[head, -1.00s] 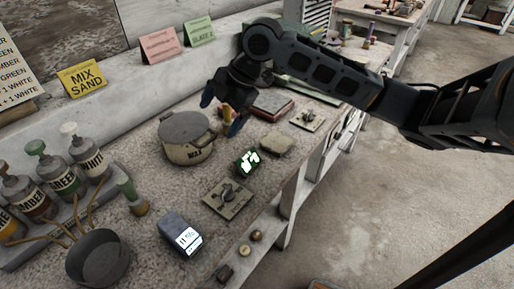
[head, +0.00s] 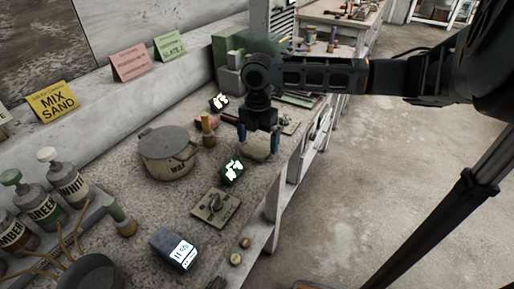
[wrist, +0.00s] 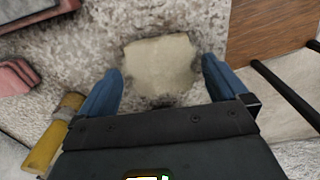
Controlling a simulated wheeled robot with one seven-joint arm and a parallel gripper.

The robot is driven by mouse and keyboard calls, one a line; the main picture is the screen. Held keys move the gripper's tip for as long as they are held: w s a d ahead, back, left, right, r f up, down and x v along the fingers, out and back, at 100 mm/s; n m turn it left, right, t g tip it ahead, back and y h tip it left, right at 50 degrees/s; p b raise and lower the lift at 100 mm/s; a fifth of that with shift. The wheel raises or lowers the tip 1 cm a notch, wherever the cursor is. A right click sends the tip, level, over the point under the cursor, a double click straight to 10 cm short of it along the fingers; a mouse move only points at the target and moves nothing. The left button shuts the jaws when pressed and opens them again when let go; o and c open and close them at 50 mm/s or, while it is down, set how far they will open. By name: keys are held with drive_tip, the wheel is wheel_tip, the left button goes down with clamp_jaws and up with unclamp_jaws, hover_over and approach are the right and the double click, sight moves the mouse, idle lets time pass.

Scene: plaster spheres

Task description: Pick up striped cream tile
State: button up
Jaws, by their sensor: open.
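A cream tile (head: 257,150) lies flat on the speckled bench, near its front edge. It also shows in the wrist view (wrist: 160,64) as a pale slab with uneven edges; I cannot make out stripes on it. My gripper (head: 258,134) points down over the tile, with its two blue fingers spread. In the wrist view the open fingers (wrist: 162,82) stand to the left and right of the tile, with nothing held between them. The tile's far part is partly hidden by the gripper in the head view.
A small dark green device with a bright display (head: 232,171) stands close by on the near side. A lidded wax pot (head: 168,153) and a yellow-handled brush (head: 208,128) are to the left. A plate with a knob (head: 215,207) lies nearer. Bare bench surrounds the tile.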

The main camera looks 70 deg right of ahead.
drive_tip(key=shift+f, duration=0.85)
drive_tip(key=shift+c, duration=0.2)
drive_tip(key=c, duration=1.2)
drive_tip(key=shift+r, duration=0.1)
